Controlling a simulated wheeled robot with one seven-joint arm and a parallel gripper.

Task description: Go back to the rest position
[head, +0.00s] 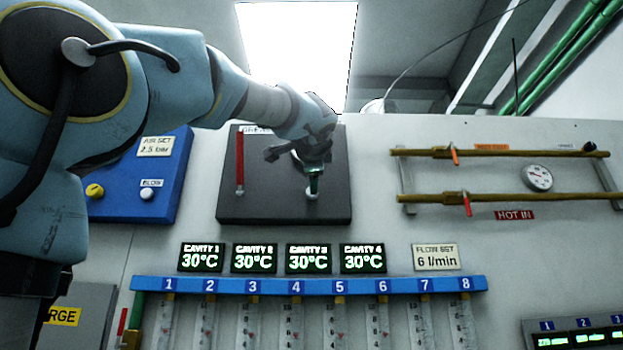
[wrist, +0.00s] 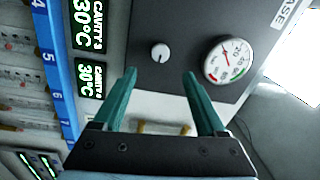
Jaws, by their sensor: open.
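My gripper (head: 314,182) is in front of the dark panel (head: 240,205) on the wall. In the wrist view its two green fingers (wrist: 160,75) stand apart with nothing between them. A small white knob (wrist: 160,53) on the dark panel shows just beyond the fingertips, roughly centred between them; it appears apart from them. The knob also shows in the head view (head: 312,194), just below my gripper. A round gauge (wrist: 229,60) sits on the panel to the right in the wrist view; my arm hides it in the head view.
A blue box (head: 165,185) with a yellow and a white knob is left of the panel. Cavity displays (head: 255,258) and a numbered blue rail (head: 310,285) run below. Bare wall lies between panel and pipes.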

